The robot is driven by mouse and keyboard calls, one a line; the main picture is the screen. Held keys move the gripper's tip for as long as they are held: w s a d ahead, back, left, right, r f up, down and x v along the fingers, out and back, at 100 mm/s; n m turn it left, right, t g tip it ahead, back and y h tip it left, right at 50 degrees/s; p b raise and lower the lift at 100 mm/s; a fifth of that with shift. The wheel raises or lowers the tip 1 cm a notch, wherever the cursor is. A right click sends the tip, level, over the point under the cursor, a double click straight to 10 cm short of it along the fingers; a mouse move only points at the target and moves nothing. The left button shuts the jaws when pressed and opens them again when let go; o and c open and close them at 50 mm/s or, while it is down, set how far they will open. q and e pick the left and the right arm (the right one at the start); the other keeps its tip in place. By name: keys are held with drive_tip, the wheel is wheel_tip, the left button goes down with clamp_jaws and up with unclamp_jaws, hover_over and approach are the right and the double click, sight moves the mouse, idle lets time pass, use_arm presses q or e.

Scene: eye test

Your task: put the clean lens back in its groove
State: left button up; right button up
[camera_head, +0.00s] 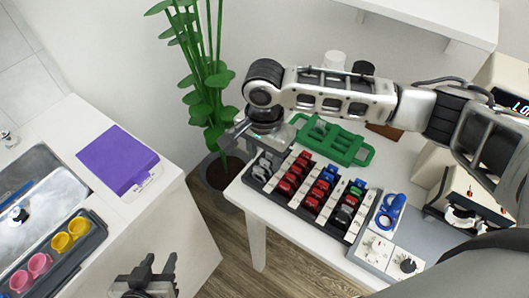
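A black lens tray (333,232) with rows of grey (262,168), red (284,188), blue and dark lenses stands on the white table at the centre. I cannot tell which lens is the clean one. My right arm reaches in from the right above the table's back. My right gripper (232,136) is beyond the tray's far left corner, pointing down and left; its fingertips are small and partly lost against the plant, so its opening and any lens in it are unclear. My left gripper (148,270) is low at the bottom left, its two fingers apart and empty.
A green holder (335,141) lies behind the tray; a blue item (388,212) and a white box with knobs (391,252) are to its right. A potted plant (207,80) stands between.

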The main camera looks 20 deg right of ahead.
use_arm(q)
drive_tip(key=shift+w+r, duration=0.1)
drive_tip(key=shift+w, duration=0.1)
use_arm(e)
drive_tip(key=shift+w+r, duration=0.1)
drive_tip(key=shift+r, duration=0.85)
use_arm(q)
drive_tip(key=shift+s+a+f, duration=0.15)
drive_tip(key=shift+f, duration=0.25)
drive_tip(key=shift+s+a+f, duration=0.1)
drive_tip(key=shift+s+f, duration=0.05)
drive_tip(key=shift+f, duration=0.25)
use_arm(e)
wheel_tip(320, 180, up, 14)
